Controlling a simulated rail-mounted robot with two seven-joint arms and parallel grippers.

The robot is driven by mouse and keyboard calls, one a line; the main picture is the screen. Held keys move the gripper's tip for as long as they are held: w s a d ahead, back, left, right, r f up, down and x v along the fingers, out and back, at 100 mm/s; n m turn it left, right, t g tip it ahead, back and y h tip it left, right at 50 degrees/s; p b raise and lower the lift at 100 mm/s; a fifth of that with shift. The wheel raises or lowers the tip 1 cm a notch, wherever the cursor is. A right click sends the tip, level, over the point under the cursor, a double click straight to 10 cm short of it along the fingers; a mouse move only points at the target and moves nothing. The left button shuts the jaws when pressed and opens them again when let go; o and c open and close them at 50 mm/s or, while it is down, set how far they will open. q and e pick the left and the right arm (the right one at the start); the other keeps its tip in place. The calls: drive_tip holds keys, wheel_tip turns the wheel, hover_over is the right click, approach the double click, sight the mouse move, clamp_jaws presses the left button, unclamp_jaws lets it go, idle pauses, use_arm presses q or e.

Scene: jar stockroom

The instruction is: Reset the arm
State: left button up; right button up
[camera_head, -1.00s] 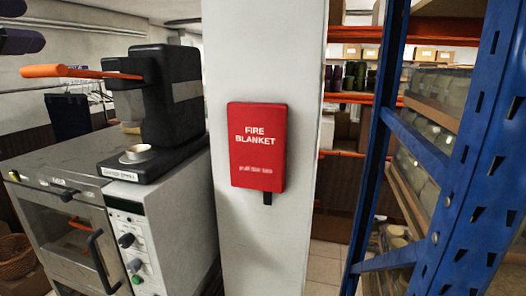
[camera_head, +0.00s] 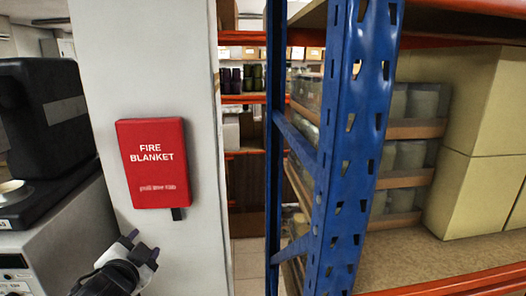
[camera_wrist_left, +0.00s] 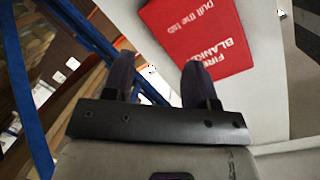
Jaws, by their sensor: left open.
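My left gripper (camera_head: 143,246) is at the lower left of the head view, in front of the white pillar and below the red fire blanket case. In the left wrist view its two dark fingers (camera_wrist_left: 160,80) are spread apart with nothing between them. The red fire blanket case (camera_head: 153,163) hangs on the pillar. It also shows in the left wrist view (camera_wrist_left: 200,32), upside down beyond the fingers. The gripper looks apart from the case. My right gripper is not in view.
A white pillar (camera_head: 100,60) stands left of centre. A blue shelf upright (camera_head: 345,150) with jars and cardboard boxes (camera_head: 478,130) fills the right. A narrow gap lies between them. A black coffee machine (camera_head: 45,125) is at the left edge.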

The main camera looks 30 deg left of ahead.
use_arm(q)
drive_tip(key=s+d+f+g+h+p, duration=0.1)
drive_tip(key=s+d+f+g+h, duration=0.15)
drive_tip(key=d+f, duration=0.6)
drive_tip(key=s+d+f+g+h+p, duration=0.1)
drive_tip(key=s+d+f+g+h, duration=0.25)
drive_tip(key=f, duration=0.85)
drive_tip(key=s+d+f+g+h+p, duration=0.1)
drive_tip(key=s+d+f+g, duration=0.1)
drive_tip(key=s+d+f, duration=0.3)
drive_tip(key=s+d+f+n+g+h+p, duration=0.1)
drive_tip(key=s+d+f, duration=0.5)
drive_tip(key=s, duration=0.6)
drive_tip(key=shift+s+f+g+h, duration=0.3)
drive_tip(key=shift+f+g, duration=0.1)
drive_tip(key=shift+f, duration=0.5)
